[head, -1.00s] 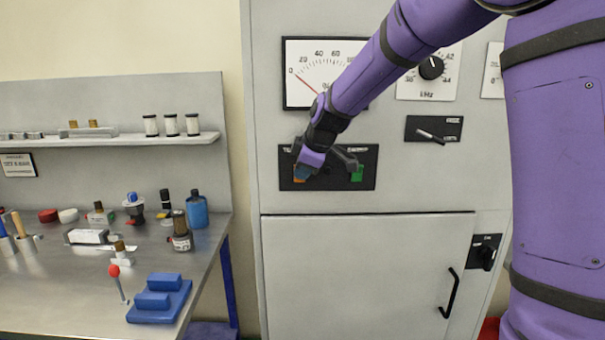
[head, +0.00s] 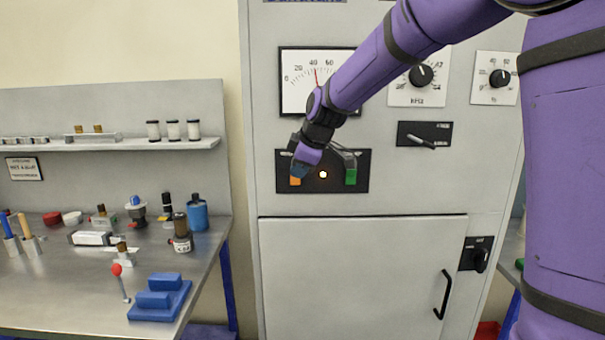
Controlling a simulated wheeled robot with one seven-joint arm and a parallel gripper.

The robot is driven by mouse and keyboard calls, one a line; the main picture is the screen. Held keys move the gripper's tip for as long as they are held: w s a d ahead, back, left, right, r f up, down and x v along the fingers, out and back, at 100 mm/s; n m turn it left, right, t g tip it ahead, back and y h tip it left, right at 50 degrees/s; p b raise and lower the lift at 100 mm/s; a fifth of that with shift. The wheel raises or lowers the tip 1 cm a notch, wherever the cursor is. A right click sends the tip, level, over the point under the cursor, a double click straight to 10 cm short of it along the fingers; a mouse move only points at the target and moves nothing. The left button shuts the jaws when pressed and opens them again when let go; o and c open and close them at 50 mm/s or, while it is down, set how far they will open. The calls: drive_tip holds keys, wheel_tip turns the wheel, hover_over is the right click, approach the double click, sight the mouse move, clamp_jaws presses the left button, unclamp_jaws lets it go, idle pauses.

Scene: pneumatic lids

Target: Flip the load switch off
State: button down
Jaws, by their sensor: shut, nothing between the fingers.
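A grey cabinet (head: 364,235) carries a black panel (head: 335,186) with an orange control (head: 295,181) on the left, a lit lamp (head: 323,174) in the middle and a green control (head: 350,177) on the right. My gripper (head: 299,171) is shut and empty in front of the left part of this panel. It partly hides the orange control; I cannot tell if they touch. A black plate with a lever (head: 420,141) sits to the upper right, clear of my gripper. The labels are too small to read, so I cannot tell which control is the load switch.
A dial meter (head: 297,92) above the panel reads about 40. Two knobs (head: 421,75) (head: 499,78) and a rotary switch (head: 476,257) are on the cabinet. A cluttered bench (head: 70,300) stands at left. My arm crosses the upper right.

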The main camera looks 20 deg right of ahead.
drive_tip(key=v, duration=0.9)
drive_tip(key=shift+r, duration=0.15)
